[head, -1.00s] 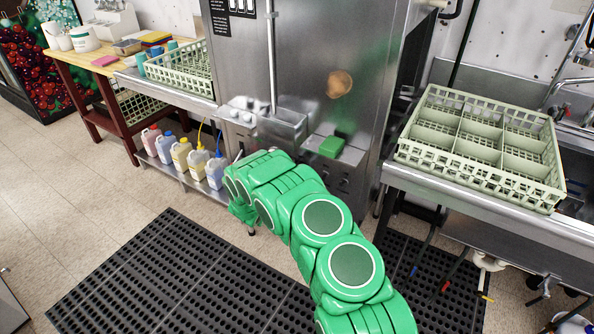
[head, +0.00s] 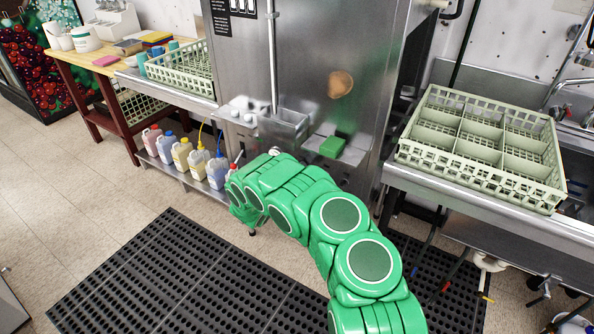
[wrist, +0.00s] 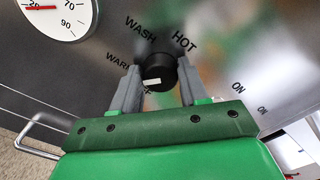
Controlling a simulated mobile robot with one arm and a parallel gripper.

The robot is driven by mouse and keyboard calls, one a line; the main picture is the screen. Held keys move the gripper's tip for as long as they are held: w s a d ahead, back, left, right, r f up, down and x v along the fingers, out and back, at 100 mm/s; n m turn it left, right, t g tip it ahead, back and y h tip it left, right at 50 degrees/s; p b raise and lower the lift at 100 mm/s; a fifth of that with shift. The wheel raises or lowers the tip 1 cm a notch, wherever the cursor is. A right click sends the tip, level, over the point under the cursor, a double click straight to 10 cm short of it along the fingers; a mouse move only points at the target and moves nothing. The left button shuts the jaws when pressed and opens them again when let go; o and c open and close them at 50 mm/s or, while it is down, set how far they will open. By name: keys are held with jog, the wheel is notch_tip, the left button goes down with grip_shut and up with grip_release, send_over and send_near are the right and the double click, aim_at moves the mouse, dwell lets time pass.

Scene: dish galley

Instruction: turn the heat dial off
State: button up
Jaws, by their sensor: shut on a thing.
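The heat dial (wrist: 160,68) is a round black knob on the steel panel, seen in the wrist view. A white pointer mark shows on its lower left part, on the side of a partly covered label that starts "WAR". "WASH" and "HOT" are printed above the dial. My gripper (wrist: 159,74) has its two grey fingers on either side of the dial, shut on it. The left finger covers part of the lettering. In the head view my green arm hides the dial and the gripper's fingertips.
A round gauge (wrist: 52,12) is at the upper left of the wrist view, and a metal handle (wrist: 38,138) at lower left. Several jugs (head: 182,154) stand on the low shelf left of my arm.

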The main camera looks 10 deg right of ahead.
jog(key=n, duration=0.4)
jog(key=shift+f+n, duration=0.1)
jog(key=shift+n, duration=2.2)
jog(key=o, duration=1)
jog(key=shift+o, duration=0.2)
jog(key=v, duration=0.7)
jog(key=shift+s+a, duration=0.3)
jog(key=shift+a, duration=0.05)
